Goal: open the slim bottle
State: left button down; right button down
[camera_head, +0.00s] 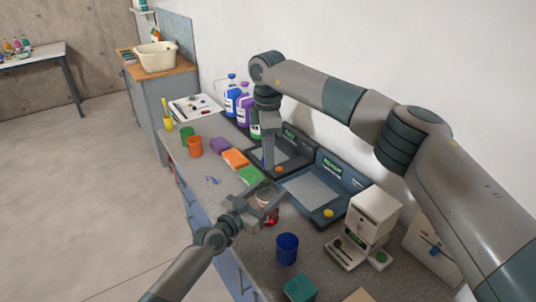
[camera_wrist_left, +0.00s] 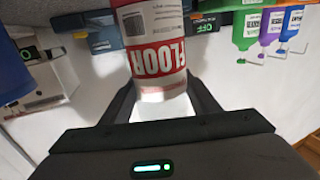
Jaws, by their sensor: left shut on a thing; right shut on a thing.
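The slim bottle (camera_wrist_left: 152,50) is red and white with the word FLOOR on its label. It shows upside down in the left wrist view, its lower part cut off by the frame's edge. My left gripper (camera_head: 264,201) is shut on it above the counter's front part; the left fingers also show in the wrist view (camera_wrist_left: 165,103). A bit of the bottle's red (camera_head: 272,218) shows below the fingers in the head view. My right gripper (camera_head: 268,168) points down just behind and above the left one. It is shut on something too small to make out. The bottle's top is not clear.
Two dark devices with flat plates (camera_head: 312,189) stand behind the grippers. A blue cup (camera_head: 287,249) and a white machine (camera_head: 367,220) are to the right. Sponges (camera_head: 235,158), an orange cup (camera_head: 195,146) and a green cup (camera_head: 186,134) are to the left. Jugs (camera_head: 231,98) stand behind.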

jog(key=n, duration=0.7)
jog(key=shift+w+n, duration=0.1)
jog(key=shift+n, duration=0.2)
jog(key=n, duration=0.6)
jog(key=shift+r, duration=0.1)
jog(key=n, duration=1.1)
jog(key=shift+n, duration=0.4)
jog(key=n, duration=2.5)
jog(key=shift+r, duration=0.1)
